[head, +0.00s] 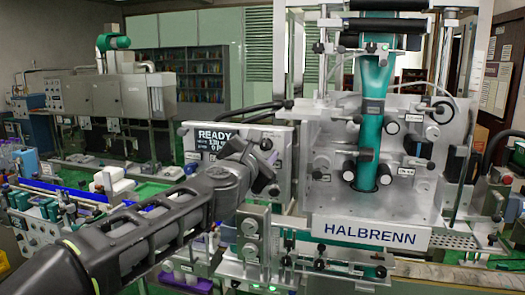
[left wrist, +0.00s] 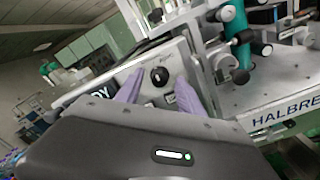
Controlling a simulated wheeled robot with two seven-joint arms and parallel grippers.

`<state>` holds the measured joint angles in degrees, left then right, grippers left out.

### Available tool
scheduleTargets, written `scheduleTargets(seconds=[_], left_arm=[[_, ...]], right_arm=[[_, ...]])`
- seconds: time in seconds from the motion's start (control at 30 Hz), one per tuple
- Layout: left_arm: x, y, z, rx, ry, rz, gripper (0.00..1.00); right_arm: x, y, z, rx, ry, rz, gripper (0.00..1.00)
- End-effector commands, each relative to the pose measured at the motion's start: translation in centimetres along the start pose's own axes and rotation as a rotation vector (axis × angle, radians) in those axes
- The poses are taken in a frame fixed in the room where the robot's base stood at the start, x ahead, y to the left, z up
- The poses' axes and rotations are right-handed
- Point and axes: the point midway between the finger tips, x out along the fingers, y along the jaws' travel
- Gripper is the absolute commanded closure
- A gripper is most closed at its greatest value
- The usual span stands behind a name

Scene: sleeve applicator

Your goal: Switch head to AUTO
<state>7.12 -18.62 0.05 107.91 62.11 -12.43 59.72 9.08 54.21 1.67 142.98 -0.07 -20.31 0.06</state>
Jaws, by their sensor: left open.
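The control panel (head: 199,133) is a pale box with a READY display, left of the HALBRENN machine. In the left wrist view, a round black knob (left wrist: 159,76) with a light mark sits on the panel face (left wrist: 143,62). My left gripper (left wrist: 160,82) is open, its two purple fingers on either side of the knob; whether they touch it cannot be told. The small labels near the knob are unreadable. In the head view my left gripper (head: 264,170) is in front of the panel's right part and hides some of it. My right gripper is not in view.
The machine's HALBRENN plate (head: 363,232) and a teal sleeve web (head: 371,130) stand right of the panel. A grey post with round fittings (head: 252,236) stands below my left gripper. A bench with bottles and trays lies at the left.

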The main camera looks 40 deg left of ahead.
Motion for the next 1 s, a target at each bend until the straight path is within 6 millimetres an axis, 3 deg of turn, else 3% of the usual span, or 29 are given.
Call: scheduleTargets(seconds=[0.3,0.87,1.0], left_arm=[[0.43,-0.01,0.0,0.001,0.0,0.0,0.55],[0.4,-0.02,-0.02,0.001,0.0,0.0,1.0],[0.4,-0.04,-0.02,0.001,0.0,-0.001,1.0]], right_arm=[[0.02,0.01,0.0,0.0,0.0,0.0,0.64],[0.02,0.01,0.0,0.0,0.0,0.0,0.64],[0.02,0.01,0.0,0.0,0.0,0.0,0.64]])
